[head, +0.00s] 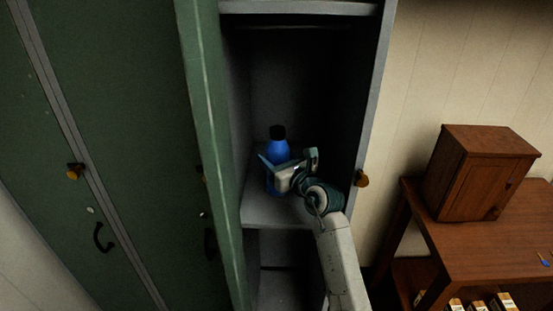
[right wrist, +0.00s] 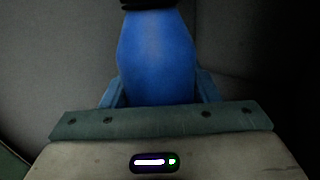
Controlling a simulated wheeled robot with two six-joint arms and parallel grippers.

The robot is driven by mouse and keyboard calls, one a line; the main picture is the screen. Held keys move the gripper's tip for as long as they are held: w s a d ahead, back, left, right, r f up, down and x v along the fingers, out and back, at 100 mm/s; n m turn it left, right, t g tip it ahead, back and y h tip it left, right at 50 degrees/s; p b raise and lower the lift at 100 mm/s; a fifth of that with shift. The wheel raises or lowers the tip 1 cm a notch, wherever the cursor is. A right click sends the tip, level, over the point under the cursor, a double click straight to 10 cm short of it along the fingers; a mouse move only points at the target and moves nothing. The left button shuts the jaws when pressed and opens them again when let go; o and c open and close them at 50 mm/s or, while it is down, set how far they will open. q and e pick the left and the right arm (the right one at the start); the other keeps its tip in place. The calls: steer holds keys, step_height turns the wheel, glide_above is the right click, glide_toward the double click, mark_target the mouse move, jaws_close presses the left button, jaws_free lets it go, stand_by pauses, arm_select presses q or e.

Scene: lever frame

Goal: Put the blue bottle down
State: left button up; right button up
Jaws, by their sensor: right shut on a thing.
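A blue bottle (head: 278,151) with a black cap stands upright inside the open locker, over its middle shelf (head: 268,210). My right gripper (head: 274,172) reaches into the locker and is shut on the bottle, with a finger on either side of it. In the right wrist view the blue bottle (right wrist: 157,58) fills the middle between the fingers, and its cap is cut off by the top edge. The bottle's base is partly hidden, so I cannot tell whether it touches the shelf. My left gripper is in neither view.
The locker's green door (head: 213,130) stands open at the left of the opening. Another shelf (head: 300,7) is above, and a dark compartment is below. A wooden table (head: 470,245) with a small wooden cabinet (head: 478,175) stands at the right. Bare shelf shows around the bottle.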

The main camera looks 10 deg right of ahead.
steer(key=w+f, duration=0.1)
steer(key=w+f+p, duration=0.1)
steer(key=w+f, duration=0.1)
steer(key=shift+d+f, duration=0.3)
steer(key=shift+d, duration=0.1)
steer(key=shift+f, duration=0.2)
steer(key=o, duration=1.3)
steer(key=shift+s, duration=0.1)
steer(key=shift+r, duration=0.15)
steer(key=b+v, duration=0.1)
steer(key=v, duration=0.6)
steer(key=shift+s+b, duration=0.2)
steer(key=shift+b, duration=0.15)
